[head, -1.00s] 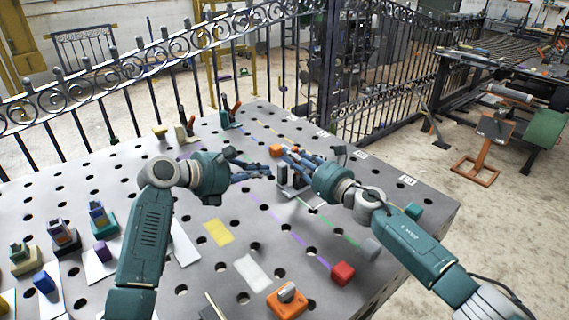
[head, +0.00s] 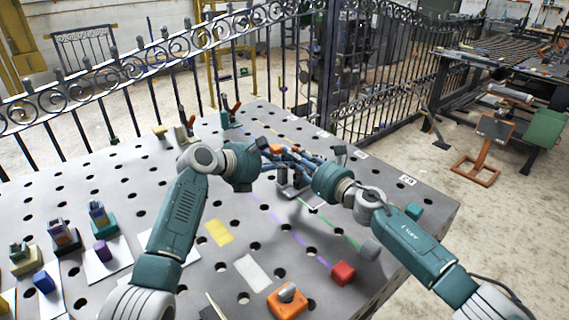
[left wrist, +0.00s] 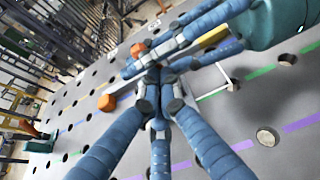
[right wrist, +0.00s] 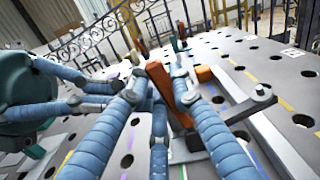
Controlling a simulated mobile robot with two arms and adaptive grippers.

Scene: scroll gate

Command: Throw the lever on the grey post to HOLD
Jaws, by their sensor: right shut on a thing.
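In the head view my two grippers meet over a small dark post assembly (head: 284,178) on the table, partly hidden by fingers. My right gripper (head: 303,160) reaches in from the right. In the right wrist view an orange lever-like bar (right wrist: 163,92) stands between its blue fingers, which are closed around it. My left gripper (head: 288,158) reaches in from the left, its fingertips close to the right gripper's. In the left wrist view its fingers (left wrist: 158,90) converge and overlap the right gripper's fingers; their opening is unclear. I cannot read any HOLD mark.
An orange block (left wrist: 107,102) lies near the fingers. A scrolled iron fence (head: 150,65) runs behind.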

